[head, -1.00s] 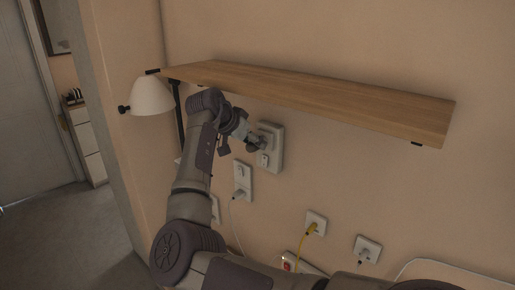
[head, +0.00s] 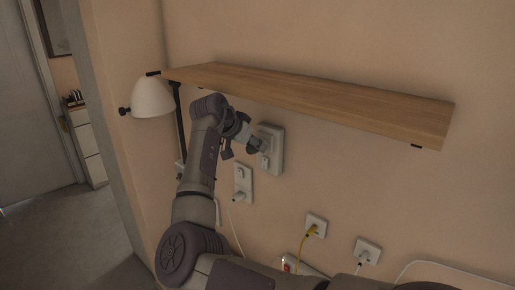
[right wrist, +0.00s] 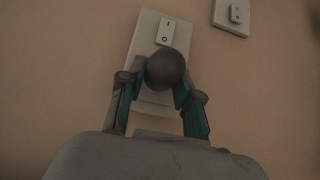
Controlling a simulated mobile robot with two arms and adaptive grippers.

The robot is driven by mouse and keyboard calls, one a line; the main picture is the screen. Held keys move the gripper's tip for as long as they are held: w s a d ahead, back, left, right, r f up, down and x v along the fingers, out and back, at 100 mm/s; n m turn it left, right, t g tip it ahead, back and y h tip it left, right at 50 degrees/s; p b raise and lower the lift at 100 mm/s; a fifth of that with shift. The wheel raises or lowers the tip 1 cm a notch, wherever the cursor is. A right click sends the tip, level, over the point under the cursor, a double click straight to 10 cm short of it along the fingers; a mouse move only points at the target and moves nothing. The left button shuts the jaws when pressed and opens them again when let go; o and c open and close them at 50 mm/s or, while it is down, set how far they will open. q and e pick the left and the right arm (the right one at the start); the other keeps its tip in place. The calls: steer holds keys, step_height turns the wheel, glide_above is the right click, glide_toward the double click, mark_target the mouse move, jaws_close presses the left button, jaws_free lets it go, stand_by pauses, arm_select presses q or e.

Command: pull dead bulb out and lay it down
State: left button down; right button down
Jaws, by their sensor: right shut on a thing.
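The dead bulb (right wrist: 165,68) is a dark round ball between the fingers of my right gripper (right wrist: 160,92) in the right wrist view. The gripper is shut on it from both sides. Behind it is a pale wall plate (right wrist: 143,38) with a small rocker switch. In the head view the right gripper (head: 255,143) is at the wall plate (head: 276,160), under the wooden shelf. Whether the bulb still sits in its socket is hidden by the ball and fingers. My left gripper is not in view.
The wooden shelf (head: 320,97) juts out just above my gripper. A white lamp (head: 152,97) hangs to the left. Other sockets with plugs (head: 242,182), a yellow cable (head: 303,245) and another socket (head: 367,250) are lower on the wall. The floor (head: 60,230) is clear at left.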

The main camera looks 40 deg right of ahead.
steer(key=shift+a, duration=0.2)
steer(key=shift+s+a+p, duration=0.2)
steer(key=shift+a+p, duration=0.2)
steer(key=shift+a, duration=1.9)
